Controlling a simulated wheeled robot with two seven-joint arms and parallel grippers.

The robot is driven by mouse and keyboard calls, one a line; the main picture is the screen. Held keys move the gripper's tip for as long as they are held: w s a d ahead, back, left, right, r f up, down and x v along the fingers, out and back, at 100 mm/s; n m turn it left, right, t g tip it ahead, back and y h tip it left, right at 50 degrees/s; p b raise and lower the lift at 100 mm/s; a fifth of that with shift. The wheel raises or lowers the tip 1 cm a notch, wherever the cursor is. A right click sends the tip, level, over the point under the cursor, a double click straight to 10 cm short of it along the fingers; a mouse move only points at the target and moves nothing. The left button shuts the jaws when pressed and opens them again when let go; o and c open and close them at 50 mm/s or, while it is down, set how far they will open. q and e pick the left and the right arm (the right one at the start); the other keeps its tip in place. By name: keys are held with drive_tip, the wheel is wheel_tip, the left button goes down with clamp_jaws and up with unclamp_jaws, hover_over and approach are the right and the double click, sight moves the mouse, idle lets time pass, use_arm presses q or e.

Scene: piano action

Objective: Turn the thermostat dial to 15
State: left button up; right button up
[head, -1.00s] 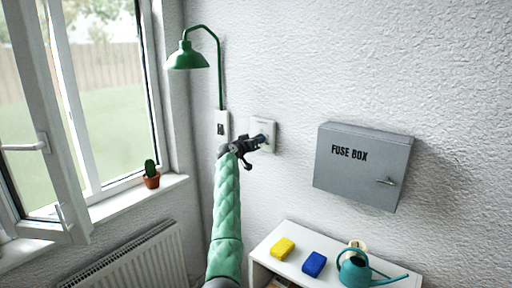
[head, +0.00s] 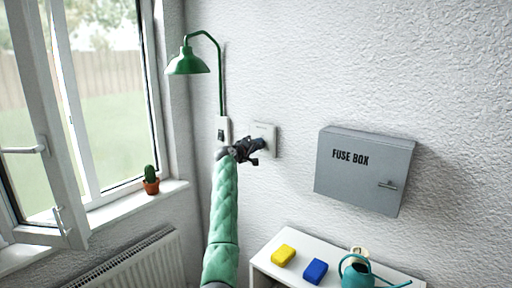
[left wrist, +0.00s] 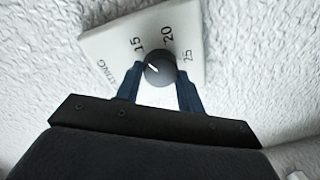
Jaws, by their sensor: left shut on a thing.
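The thermostat is a white square plate (head: 267,132) on the wall, right of the lamp's switch. In the left wrist view its plate (left wrist: 110,48) carries the marks 15, 20 and 25 and partly readable lettering. The dark round dial (left wrist: 160,66) has a white pointer line on its left part, on the side of the 15; its exact aim is hard to read. My left gripper (left wrist: 160,80) is shut on the dial, one finger on each side. In the head view the left gripper (head: 252,146) hides the dial. My right gripper is not in view.
A green wall lamp (head: 187,63) with a switch (head: 222,130) is just left of the thermostat. A grey fuse box (head: 362,170) is to the right. Below, a white shelf (head: 270,250) holds a yellow block, a blue block and a teal watering can (head: 356,275). An open window stands left.

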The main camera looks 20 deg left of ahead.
use_arm(q)
drive_tip(key=shift+n, duration=0.3)
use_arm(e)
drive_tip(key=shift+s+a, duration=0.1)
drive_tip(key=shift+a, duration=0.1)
use_arm(q)
drive_tip(key=o, duration=1)
drive_tip(key=shift+a, duration=0.1)
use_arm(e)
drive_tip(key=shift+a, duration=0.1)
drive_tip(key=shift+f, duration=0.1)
use_arm(q)
drive_tip(key=shift+s+f, duration=0.1)
drive_tip(key=shift+s, duration=0.1)
drive_tip(key=shift+b+v, duration=0.75)
drive_tip(key=shift+v, duration=0.2)
drive_tip(key=shift+b+v, duration=1.05)
drive_tip(key=shift+v, duration=1.65)
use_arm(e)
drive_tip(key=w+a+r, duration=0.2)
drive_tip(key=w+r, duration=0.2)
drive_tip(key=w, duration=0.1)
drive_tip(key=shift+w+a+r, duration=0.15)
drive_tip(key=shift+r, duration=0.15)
use_arm(q)
drive_tip(key=shift+a, duration=0.1)
